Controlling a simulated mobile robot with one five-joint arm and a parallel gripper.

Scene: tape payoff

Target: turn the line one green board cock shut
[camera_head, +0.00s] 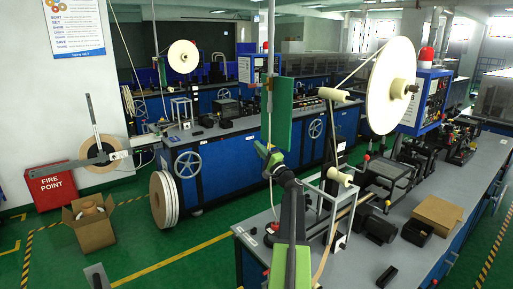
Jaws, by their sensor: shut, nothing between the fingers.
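A narrow green board (283,108) stands upright beside a thin pole, above the near bench, seen at a steep angle. The gripper is shut and empty. Whether it touches the board or a cock cannot be told.
The near grey bench (460,179) carries a large white reel (390,86), a metal frame with rollers, dark machine parts and a brown box (438,214). Left are a flat reel (163,199), an open carton (89,224) and a red fire box (57,187). Green floor between them is clear.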

